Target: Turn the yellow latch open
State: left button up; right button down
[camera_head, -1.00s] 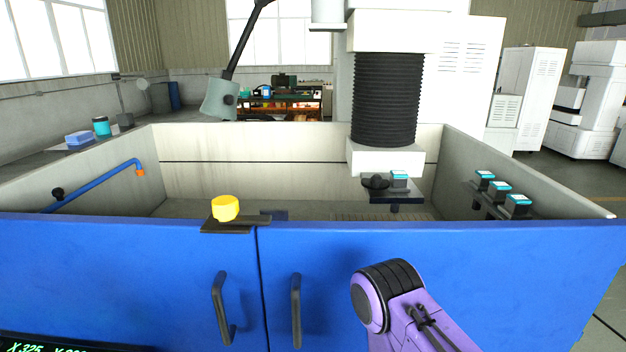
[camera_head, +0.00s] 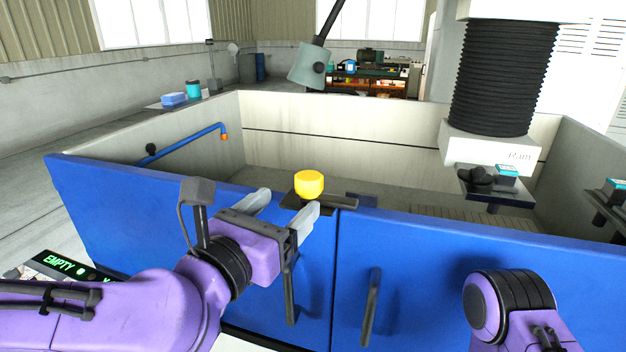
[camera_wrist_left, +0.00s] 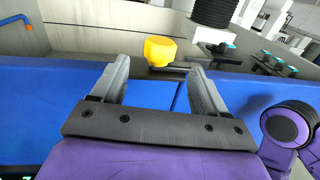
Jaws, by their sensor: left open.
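The yellow latch (camera_head: 309,184) is a round knob on a dark plate at the top edge of the blue doors, over the seam between them. My left gripper (camera_head: 283,205) is open, its grey fingers spread just short of the latch and pointing toward it. In the left wrist view the latch (camera_wrist_left: 160,51) shows beyond the fingertips, between them and apart from both. Of my right arm only a purple and black part (camera_head: 497,305) shows at the lower right; its gripper is out of view.
The blue front (camera_head: 420,250) carries two dark upright handles, one (camera_head: 371,306) right of the seam. Behind it lies an open grey tank with a blue pipe (camera_head: 190,141) at its left. A ram with black bellows (camera_head: 503,80) hangs at the right.

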aim_at(313, 179)
pick_arm(q)
jog(key=p+x, duration=0.2)
jog(key=x, duration=0.7)
jog(key=shift+w+d+p, duration=0.2)
jog(key=shift+w+p, duration=0.15)
jog(key=shift+w+d, duration=0.1)
jog(key=shift+w, duration=0.25)
pick_arm(e)
notch_tip(313, 179, up, 3)
jog(key=shift+f, duration=0.1)
